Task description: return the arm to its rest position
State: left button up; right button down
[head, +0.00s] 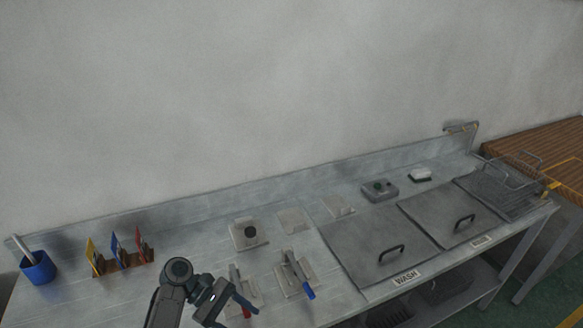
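My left arm comes up from the bottom edge, left of centre, in the head view. Its dark gripper (232,308) hangs over the front part of the metal bench (190,230). The fingers look spread apart, with nothing seen between them. The gripper is close to a red-tipped tool (246,311) that lies at a plate; whether they touch is not clear. My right gripper is not in view.
A blue cup (38,268) and a rack of coloured cards (122,262) stand at left. A blue-tipped tool (308,291) lies on a plate right of the gripper. Lidded basins (375,245), a grey box (380,190) and a wire basket (505,190) are at right.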

pick_arm(q)
jog(key=s+a+f+m+t+y, duration=0.2)
jog(key=s+a+f+m+y, duration=0.1)
jog(key=s, duration=0.3)
jog(key=s+a+f+m+t+y, duration=0.2)
jog(key=s+a+f+m+y, duration=0.15)
jog(key=s, duration=0.35)
jog(key=s+a+r+m+t+y, duration=0.4)
jog(key=s+a+r+m+y, duration=0.3)
jog(key=s, duration=0.3)
jog(key=a+f+g+h+b, duration=0.1)
jog(key=a+f+b, duration=0.15)
jog(key=f, duration=1.55)
jog(key=a+f+h+b, duration=0.1)
jog(key=a+f+b, duration=0.15)
jog(key=f, duration=1.55)
jog(key=s+f+b, duration=0.2)
jog(key=s+f, duration=0.7)
jog(key=f, duration=0.2)
jog(key=s+f+g+b, duration=0.1)
jog(key=s+f+b, duration=0.2)
jog(key=s+f, duration=0.6)
notch_tip(320, 180, down, 3)
jog(key=shift+a+r+n, duration=0.15)
jog(key=shift+r+n, duration=0.05)
jog(key=shift+n, duration=0.25)
jog(key=shift+y, duration=0.25)
